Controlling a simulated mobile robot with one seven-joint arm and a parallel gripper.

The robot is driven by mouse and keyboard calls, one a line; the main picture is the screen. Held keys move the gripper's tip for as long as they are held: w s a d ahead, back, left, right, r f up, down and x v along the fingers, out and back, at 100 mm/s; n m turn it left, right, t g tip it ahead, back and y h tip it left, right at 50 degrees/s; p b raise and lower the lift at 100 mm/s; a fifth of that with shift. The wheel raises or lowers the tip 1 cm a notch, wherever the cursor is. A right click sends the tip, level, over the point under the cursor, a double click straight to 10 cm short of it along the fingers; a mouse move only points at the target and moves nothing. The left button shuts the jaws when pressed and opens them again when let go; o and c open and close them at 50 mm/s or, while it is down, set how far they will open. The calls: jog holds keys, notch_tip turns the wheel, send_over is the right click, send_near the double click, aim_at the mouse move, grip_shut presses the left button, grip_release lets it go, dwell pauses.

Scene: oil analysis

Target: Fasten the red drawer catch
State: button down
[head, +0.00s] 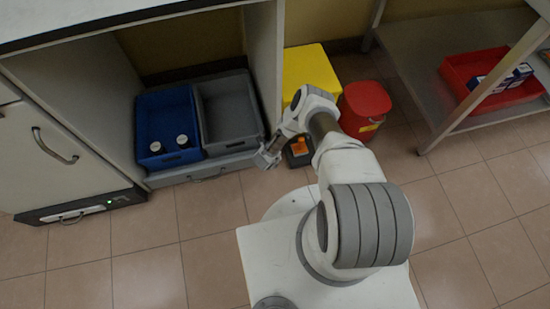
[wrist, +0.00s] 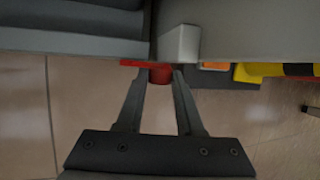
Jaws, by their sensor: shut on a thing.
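The red drawer catch (wrist: 160,76) shows in the wrist view as a short red knob, with a thin red strip beside it at the edge of the grey drawer front. My gripper (wrist: 159,73) has one finger on each side of the knob and is shut on it. In the head view my gripper (head: 266,158) is at the right front corner of the low grey drawer (head: 170,176). The catch is hidden there behind my gripper. The drawer sits between the cabinet walls; whether it is fully closed I cannot tell.
A blue bin (head: 150,116) with two jars and an empty grey bin (head: 228,110) are in the drawer. A yellow box (head: 305,62) and a red lidded bin (head: 366,100) stand right of the cabinet wall (head: 264,60). The tiled floor in front is clear.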

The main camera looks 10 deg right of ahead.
jog(key=shift+w+a+f+n+h, duration=0.1)
jog(key=shift+n+h, duration=0.05)
jog(key=shift+h, duration=0.45)
jog(key=shift+a+n+h, duration=0.1)
jog(key=shift+n+h, duration=0.05)
jog(key=shift+h, duration=0.45)
jog(key=c, duration=0.5)
grip_release()
jog(key=shift+c, duration=0.2)
jog(key=p+v, duration=0.8)
jog(key=v, duration=0.9)
jog(key=shift+s+a, duration=0.3)
